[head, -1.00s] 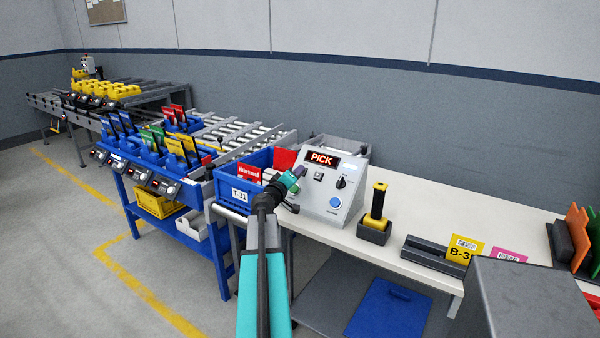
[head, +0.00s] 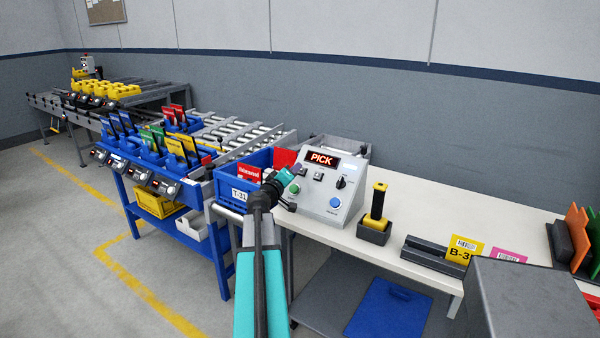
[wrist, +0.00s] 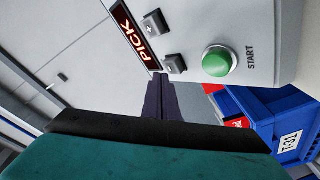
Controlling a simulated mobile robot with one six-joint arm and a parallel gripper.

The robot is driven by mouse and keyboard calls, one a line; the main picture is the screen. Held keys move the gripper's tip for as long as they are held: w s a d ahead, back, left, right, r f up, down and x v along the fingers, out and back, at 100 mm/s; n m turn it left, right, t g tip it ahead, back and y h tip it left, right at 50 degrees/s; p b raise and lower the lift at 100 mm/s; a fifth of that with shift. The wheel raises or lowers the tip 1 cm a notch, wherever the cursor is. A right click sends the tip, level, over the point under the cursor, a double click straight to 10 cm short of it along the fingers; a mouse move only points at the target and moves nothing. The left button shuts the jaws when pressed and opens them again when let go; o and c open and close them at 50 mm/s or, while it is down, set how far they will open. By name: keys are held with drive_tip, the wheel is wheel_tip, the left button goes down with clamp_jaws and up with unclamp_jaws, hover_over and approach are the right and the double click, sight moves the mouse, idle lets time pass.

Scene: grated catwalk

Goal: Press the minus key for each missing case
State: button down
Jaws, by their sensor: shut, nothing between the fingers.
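The grey control box (head: 325,205) stands on the bench. Its red display (head: 322,159) reads PICK and also shows in the wrist view (wrist: 136,36). Two small dark keys are beside the display: one key (wrist: 155,22) is farther from my fingers, the other key (wrist: 175,63) is close to their tips. Their signs are too small to read surely. My gripper (wrist: 160,78) is shut and empty, its purple fingertips just short of the nearer key; touch cannot be told. In the head view my gripper (head: 296,169) covers the box's left key area.
A green START button (wrist: 218,61) is close to the nearer key. A blue tote T-31 (head: 238,194) stands left of the box.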

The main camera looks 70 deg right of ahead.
drive_tip(key=a+r, duration=0.1)
drive_tip(key=w+a+r, duration=0.1)
drive_tip(key=a+r, duration=0.1)
drive_tip(key=shift+a+r+p, duration=0.2)
drive_tip(key=shift+r+p, duration=0.05)
drive_tip(key=shift+p, duration=0.15)
idle(0.5)
idle(0.6)
